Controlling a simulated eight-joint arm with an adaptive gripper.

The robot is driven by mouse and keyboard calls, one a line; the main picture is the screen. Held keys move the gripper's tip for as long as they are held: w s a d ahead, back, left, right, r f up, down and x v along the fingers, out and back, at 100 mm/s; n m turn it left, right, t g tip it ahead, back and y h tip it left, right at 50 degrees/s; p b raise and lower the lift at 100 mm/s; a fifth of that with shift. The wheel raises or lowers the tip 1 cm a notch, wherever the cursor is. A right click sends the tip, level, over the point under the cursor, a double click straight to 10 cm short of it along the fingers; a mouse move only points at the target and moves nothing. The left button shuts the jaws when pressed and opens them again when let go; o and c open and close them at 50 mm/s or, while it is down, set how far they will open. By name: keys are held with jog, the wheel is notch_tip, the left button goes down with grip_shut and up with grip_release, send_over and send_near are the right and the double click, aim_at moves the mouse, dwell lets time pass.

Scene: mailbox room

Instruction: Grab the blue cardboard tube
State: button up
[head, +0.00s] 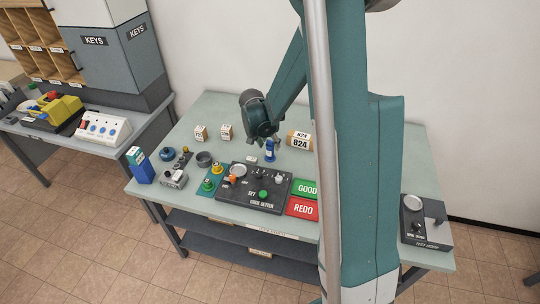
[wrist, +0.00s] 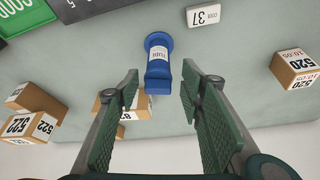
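The blue cardboard tube (head: 269,150) stands upright on the pale green table in the head view, with a white label on its side. In the wrist view the tube (wrist: 158,72) shows top centre, its label facing the camera, just beyond the fingertips and roughly in line with the gap between them. My gripper (head: 263,137) is at the tube, close above or behind it in the head view. In the wrist view my gripper (wrist: 160,84) has its two green padded fingers wide apart with nothing between them. I cannot see any finger touching the tube.
A black control panel (head: 254,187) lies in front of the tube, with green GOOD (head: 305,188) and red REDO (head: 302,209) plates. A white tag (wrist: 203,16) lies near the tube.

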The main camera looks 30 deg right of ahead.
jog(key=shift+d+f, duration=0.1)
jog(key=shift+f, duration=0.05)
jog(key=shift+b+x, duration=0.45)
jog(key=shift+x, duration=2.15)
jog(key=shift+d, duration=0.1)
jog(key=c, duration=1.1)
